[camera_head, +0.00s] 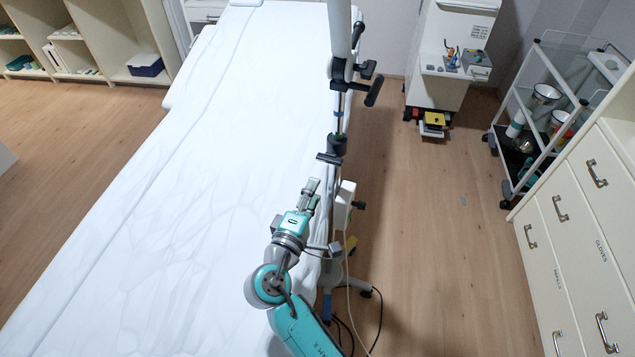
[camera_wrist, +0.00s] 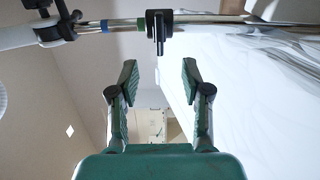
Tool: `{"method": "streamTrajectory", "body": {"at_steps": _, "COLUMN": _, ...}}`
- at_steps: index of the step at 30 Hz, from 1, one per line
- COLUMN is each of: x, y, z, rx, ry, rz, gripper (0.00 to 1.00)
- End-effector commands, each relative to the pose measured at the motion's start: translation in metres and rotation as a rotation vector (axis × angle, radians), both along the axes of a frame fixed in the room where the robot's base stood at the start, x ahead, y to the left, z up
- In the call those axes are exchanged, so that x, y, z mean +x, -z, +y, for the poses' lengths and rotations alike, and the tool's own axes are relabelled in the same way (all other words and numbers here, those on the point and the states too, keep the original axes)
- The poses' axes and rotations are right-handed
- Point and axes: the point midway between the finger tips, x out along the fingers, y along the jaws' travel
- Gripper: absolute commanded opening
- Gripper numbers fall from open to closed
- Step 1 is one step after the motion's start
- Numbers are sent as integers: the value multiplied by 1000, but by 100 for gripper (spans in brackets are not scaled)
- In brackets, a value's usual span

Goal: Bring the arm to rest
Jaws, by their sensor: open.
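My arm reaches up from the bottom of the head view along the right edge of the couch (camera_head: 150,200), which has a white cover. My gripper (camera_head: 313,187) is at the end of the arm, over the couch's right edge and just in front of a stand's pole. In the wrist view my gripper (camera_wrist: 158,80) has its two dark green fingers spread apart with nothing between them. The couch's white cover also shows at the right of the wrist view (camera_wrist: 240,90).
A pole stand with a black clamp (camera_head: 337,145) rises close to my gripper; its pole crosses the top of the wrist view (camera_wrist: 110,25). A thin cable hangs near it. Right stand a white cart (camera_head: 450,75), a glass-shelved trolley (camera_head: 545,105) and drawers (camera_head: 590,230).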

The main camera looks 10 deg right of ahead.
Motion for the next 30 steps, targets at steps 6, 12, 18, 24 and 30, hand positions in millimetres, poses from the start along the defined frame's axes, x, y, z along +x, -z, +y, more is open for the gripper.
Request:
{"method": "streamTrajectory", "body": {"at_steps": 6, "x": -4, "y": 0, "z": 2, "rx": 1, "ry": 1, "rz": 0, "gripper": 48}}
{"method": "streamTrajectory", "body": {"at_steps": 12, "x": -3, "y": 0, "z": 2, "rx": 1, "ry": 1, "rz": 0, "gripper": 48}}
{"method": "streamTrajectory", "body": {"at_steps": 18, "x": -3, "y": 0, "z": 1, "rx": 1, "ry": 0, "rz": 0, "gripper": 48}}
{"method": "streamTrajectory", "body": {"at_steps": 24, "x": -14, "y": 28, "z": -14, "rx": 33, "ry": -42, "rz": 32, "gripper": 48}}
{"method": "streamTrajectory", "body": {"at_steps": 30, "x": -48, "y": 84, "z": -43, "rx": 136, "ry": -140, "rz": 98, "gripper": 48}}
